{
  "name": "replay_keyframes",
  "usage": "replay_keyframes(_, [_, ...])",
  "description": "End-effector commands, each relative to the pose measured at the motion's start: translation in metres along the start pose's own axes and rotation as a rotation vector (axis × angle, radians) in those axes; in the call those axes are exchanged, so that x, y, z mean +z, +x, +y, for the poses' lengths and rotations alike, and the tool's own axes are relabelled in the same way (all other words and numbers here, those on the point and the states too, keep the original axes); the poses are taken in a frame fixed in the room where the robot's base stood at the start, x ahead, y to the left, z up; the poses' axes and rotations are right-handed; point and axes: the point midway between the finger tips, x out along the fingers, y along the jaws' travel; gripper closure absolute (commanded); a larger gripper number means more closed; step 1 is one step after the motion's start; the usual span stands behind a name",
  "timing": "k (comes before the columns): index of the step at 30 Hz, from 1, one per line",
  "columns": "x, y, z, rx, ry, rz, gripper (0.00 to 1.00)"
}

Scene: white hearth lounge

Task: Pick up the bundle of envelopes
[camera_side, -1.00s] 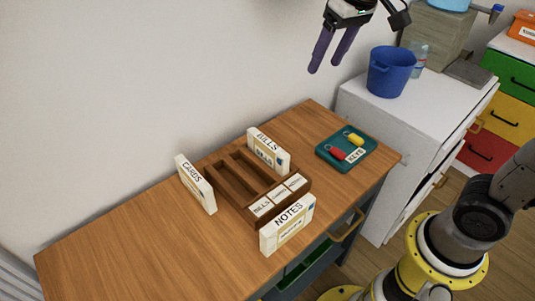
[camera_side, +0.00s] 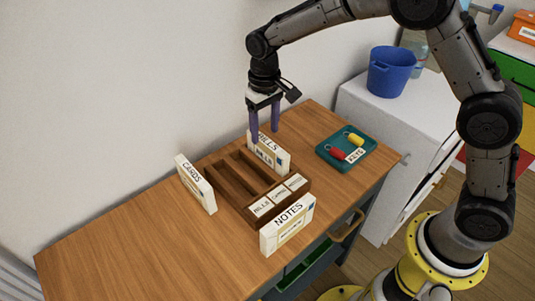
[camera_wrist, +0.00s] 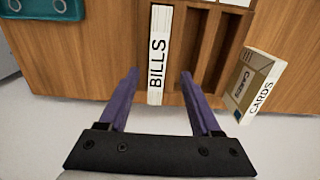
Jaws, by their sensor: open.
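A white bundle labelled BILLS (camera_side: 268,156) stands upright at the back of the wooden sorter; in the wrist view the bundle (camera_wrist: 158,45) lies between my finger lines. A bundle labelled CARDS (camera_side: 196,184) stands left of the sorter, and it shows at the right of the wrist view (camera_wrist: 254,85). A bundle labelled NOTES (camera_side: 287,226) stands at the sorter's front. My gripper (camera_side: 264,134) points down, open and empty, with its purple fingers at the BILLS bundle's top. Whether they touch it, I cannot tell.
The brown sorter (camera_side: 226,184) has empty slots and small label cards at its right side. A teal tray (camera_side: 325,156) with red and yellow key tags lies to the right. The desk's left part is clear. A white wall rises behind; a blue bucket (camera_side: 390,72) stands on the white cabinet.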

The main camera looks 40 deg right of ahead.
Motion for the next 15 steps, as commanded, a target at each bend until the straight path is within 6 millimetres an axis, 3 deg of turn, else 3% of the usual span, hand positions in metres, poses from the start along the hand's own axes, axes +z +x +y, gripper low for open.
replay_keyframes(10, [0.001, 0.030, 0.002, 0.000, 0.001, -0.002, 0.35])
replay_keyframes(15, [0.001, 0.055, 0.005, 0.001, 0.000, -0.003, 0.35])
